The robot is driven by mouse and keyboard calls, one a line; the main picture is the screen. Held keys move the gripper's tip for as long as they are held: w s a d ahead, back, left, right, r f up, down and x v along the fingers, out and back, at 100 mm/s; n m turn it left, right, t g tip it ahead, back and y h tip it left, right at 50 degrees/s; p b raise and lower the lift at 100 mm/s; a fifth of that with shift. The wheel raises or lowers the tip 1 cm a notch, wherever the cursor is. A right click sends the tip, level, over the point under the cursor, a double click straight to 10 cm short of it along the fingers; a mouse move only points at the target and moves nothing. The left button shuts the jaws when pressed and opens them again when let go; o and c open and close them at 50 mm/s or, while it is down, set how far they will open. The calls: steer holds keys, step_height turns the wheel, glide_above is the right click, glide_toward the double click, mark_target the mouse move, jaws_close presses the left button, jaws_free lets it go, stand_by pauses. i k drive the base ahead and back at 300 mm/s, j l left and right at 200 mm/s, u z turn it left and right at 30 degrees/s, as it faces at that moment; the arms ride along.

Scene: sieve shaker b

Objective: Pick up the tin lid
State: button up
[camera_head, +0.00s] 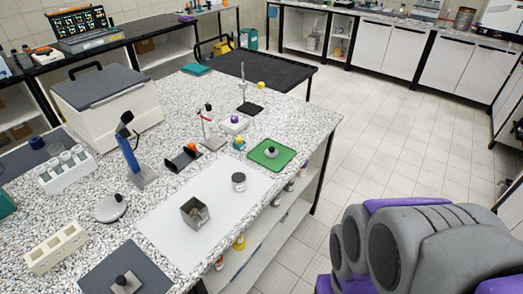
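A square grey metal plate with a black knob (127,285) lies on a dark grey mat (95,284) at the bottom left; it looks like a lid. A round grey disc with a black knob (111,208) lies on the speckled worktop above it and is also lid-like. I cannot tell for certain which is the tin lid. An open, square grey tin (195,213) stands on a white sheet (170,226), with something inside it. Large grey and purple parts of my own body fill the lower right. My gripper cannot be made out.
A round dark jar (239,182) stands on the white sheet. A green tray (264,161) holds a small knobbed item (271,152). A blue stand (130,156), a tube rack (67,171) and a cream block with holes (57,248) surround them. Tiled floor right of the bench is clear.

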mark_target(271, 152)
steer(key=u, duration=0.45)
steer(key=i+l+u, duration=0.1)
steer(key=u, duration=0.35)
steer(key=l+u, duration=0.15)
steer(key=u, duration=0.25)
steer(key=l+u, duration=0.1)
steer(key=u, duration=0.35)
steer(key=l+u, duration=0.25)
steer(key=l, duration=0.35)
steer(key=l+u, duration=0.25)
steer(key=l, duration=0.3)
steer(key=k+l+u, duration=0.1)
steer(key=l+u, duration=0.2)
steer(key=l, duration=0.25)
steer(key=k+l+u, duration=0.25)
steer(key=l, duration=0.8)
